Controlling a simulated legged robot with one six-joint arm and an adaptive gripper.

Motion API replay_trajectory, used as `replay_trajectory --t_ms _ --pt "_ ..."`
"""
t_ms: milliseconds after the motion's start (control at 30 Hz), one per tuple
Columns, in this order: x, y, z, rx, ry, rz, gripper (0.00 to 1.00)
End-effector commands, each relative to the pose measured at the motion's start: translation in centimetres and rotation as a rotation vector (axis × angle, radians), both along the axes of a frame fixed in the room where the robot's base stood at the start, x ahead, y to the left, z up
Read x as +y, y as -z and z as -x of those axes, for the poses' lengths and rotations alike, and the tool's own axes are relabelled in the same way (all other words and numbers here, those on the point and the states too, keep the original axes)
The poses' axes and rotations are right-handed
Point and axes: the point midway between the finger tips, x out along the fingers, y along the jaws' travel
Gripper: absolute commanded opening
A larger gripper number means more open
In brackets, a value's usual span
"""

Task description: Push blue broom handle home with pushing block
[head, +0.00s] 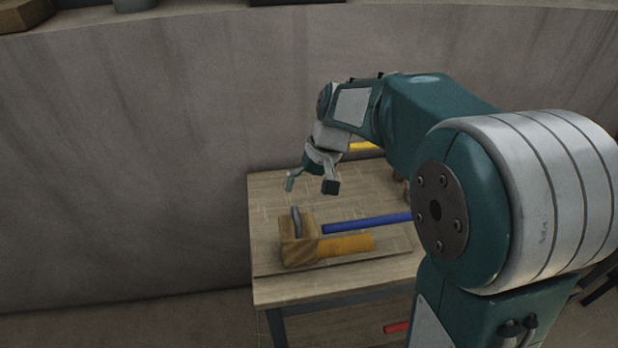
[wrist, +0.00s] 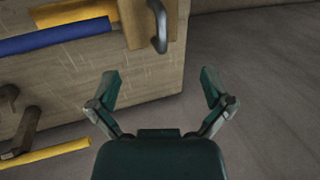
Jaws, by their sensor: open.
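The blue broom handle (head: 365,223) lies across the table, its right part hidden behind my arm. It also shows in the wrist view (wrist: 55,37). The pushing block (head: 299,252) is a wooden block with a grey handle (head: 296,222), standing by the left end of the blue handle. My gripper (head: 310,186) is open and empty above the table, apart from the block. Its spread fingers show in the wrist view (wrist: 158,84).
An orange-yellow bar (head: 347,244) lies beside the blue handle. A yellow handle (head: 362,146) is farther back, partly hidden by my arm. A red piece (head: 396,327) is below the tabletop. The wooden table (head: 275,196) is bare at its left side. A grey wall (head: 130,160) rises behind.

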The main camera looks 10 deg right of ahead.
Motion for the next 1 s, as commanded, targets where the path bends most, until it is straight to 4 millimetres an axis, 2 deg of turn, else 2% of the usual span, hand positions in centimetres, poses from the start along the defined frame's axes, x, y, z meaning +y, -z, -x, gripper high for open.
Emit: replay_trajectory --t_ms 700,1000 --pt "2.2 7.0 0.1 0.002 -0.002 0.001 1.0" --pt "2.6 8.0 0.1 0.0 0.0 0.0 1.0"
